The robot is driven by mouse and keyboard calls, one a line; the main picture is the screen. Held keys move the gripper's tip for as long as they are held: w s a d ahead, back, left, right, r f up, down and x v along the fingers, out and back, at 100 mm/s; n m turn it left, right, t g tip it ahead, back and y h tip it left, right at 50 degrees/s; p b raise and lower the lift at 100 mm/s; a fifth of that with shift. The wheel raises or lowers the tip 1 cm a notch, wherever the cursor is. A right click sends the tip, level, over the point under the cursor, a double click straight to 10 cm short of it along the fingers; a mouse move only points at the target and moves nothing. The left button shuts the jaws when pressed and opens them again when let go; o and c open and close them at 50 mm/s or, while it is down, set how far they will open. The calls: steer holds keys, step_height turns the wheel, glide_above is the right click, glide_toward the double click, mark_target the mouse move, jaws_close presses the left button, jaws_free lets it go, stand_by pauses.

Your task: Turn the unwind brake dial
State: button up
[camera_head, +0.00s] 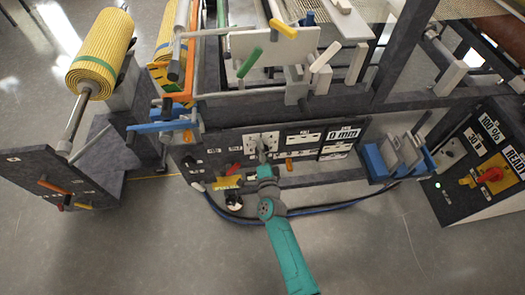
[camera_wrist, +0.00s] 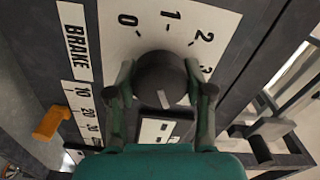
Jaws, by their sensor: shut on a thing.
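The unwind brake dial (camera_wrist: 158,78) is a round dark knob on a white plate (camera_wrist: 112,25) marked 0, 1, 2 and 3, beside a BRAKE label (camera_wrist: 75,40). A short white mark shows on the knob's lower part in the wrist view. My gripper (camera_wrist: 160,88) is shut on the dial, with one finger on its left side and one on its right. In the head view my gripper (camera_head: 263,157) reaches the white plate (camera_head: 252,138) on the front panel and hides most of the dial.
An orange pointer (camera_wrist: 52,122) sits by a 10-20-30 scale, left of the dial. In the head view, a yellow mesh roll (camera_head: 101,52) is at upper left, a blue holder (camera_head: 374,160) is right of the panel, and a red knob (camera_head: 491,174) is at far right. Floor in front is mostly clear.

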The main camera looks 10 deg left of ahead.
steer(key=o, duration=1.2)
steer(key=v, duration=1.2)
